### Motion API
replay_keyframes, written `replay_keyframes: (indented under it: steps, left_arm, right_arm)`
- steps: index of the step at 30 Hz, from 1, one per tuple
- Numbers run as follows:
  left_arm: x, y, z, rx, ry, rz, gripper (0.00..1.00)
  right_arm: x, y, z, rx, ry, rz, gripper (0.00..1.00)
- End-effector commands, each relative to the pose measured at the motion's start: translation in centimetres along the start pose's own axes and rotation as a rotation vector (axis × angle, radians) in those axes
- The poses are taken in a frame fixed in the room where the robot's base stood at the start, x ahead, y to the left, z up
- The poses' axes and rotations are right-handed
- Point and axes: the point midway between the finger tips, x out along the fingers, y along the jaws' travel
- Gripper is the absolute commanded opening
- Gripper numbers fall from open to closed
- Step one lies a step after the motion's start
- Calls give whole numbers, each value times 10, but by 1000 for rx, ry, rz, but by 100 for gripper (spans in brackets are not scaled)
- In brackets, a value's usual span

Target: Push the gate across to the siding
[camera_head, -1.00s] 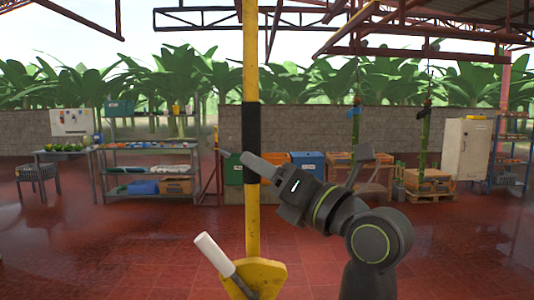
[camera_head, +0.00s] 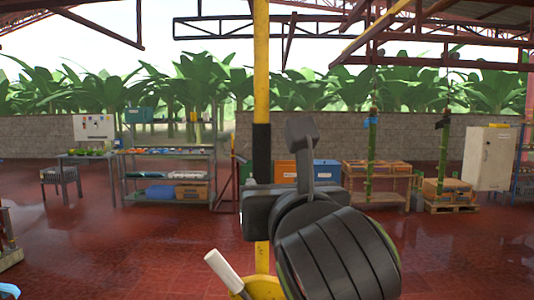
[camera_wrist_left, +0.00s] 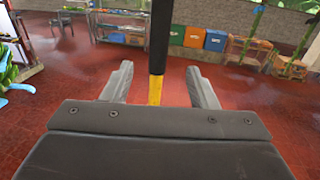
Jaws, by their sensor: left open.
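A yellow upright post (camera_head: 261,60) with a black sleeve (camera_head: 261,150) stands in front of me. Low on it, a white-handled lever (camera_head: 222,268) rises from a yellow plate (camera_head: 262,288), tilted to the left. No part is plainly marked as the gate or the siding. My left gripper (camera_head: 262,195) faces the post, its fingers hidden by its own body in the head view. The left wrist view shows the open fingers (camera_wrist_left: 160,86) spread either side of the post (camera_wrist_left: 156,88), which looks a little beyond them; contact cannot be told. My right gripper is not in view.
A metal shelf (camera_head: 166,172) and a table (camera_head: 85,156) stand back left. Red floor between is clear. Steel beams (camera_head: 365,30) cross overhead.

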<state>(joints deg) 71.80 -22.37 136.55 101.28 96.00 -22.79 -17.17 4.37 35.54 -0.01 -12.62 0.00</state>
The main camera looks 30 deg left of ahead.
Motion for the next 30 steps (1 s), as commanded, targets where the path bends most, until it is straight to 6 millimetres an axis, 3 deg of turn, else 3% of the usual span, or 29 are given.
replay_keyframes:
  steps: [1,10,30]
  left_arm:
    - [5,0,5,4,2,3,53]
    - [30,1,5,5,2,3,53]
    - [110,1,3,6,-3,6,53]
  right_arm:
    - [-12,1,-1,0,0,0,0]
    - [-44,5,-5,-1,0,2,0]
    - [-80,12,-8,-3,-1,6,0]
